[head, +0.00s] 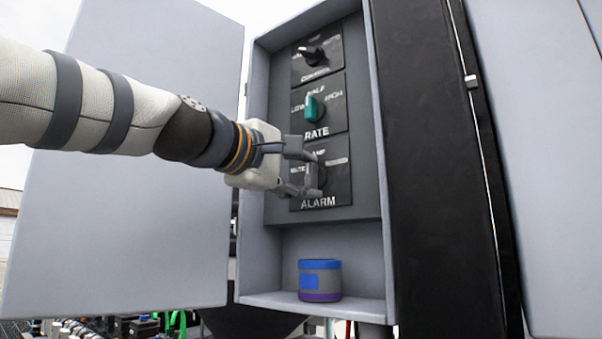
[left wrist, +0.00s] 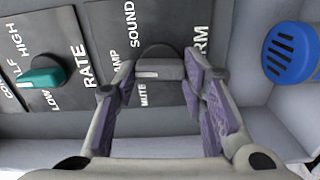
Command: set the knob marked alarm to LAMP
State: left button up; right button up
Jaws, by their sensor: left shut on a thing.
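The alarm knob (head: 322,176) is a dark knob on the lowest plate, marked ALARM (head: 318,202), partly hidden by my left gripper (head: 300,170). In the left wrist view the knob (left wrist: 160,69) shows as a grey bar between the fingers of my left gripper (left wrist: 158,78), which is shut on it. A pale line on the bar lies at its LAMP-side end, so the knob appears to point to LAMP. MUTE and SOUND are printed to either side; LAMP is partly covered by a finger. My right gripper is not in view.
The teal rate knob (head: 313,107) and a black knob (head: 312,56) sit above on the same panel. A blue-topped grey tin (head: 320,281) stands on the cabinet floor below. The open cabinet door (head: 130,200) is behind my left arm.

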pick_arm(q)
jog(key=shift+r+n, duration=0.1)
jog(key=shift+n, duration=0.3)
jog(key=o, duration=1.2)
jog(key=shift+w+d, duration=0.1)
jog(key=shift+d, duration=0.15)
jog(key=shift+c, duration=0.2)
jog(key=shift+a, duration=0.15)
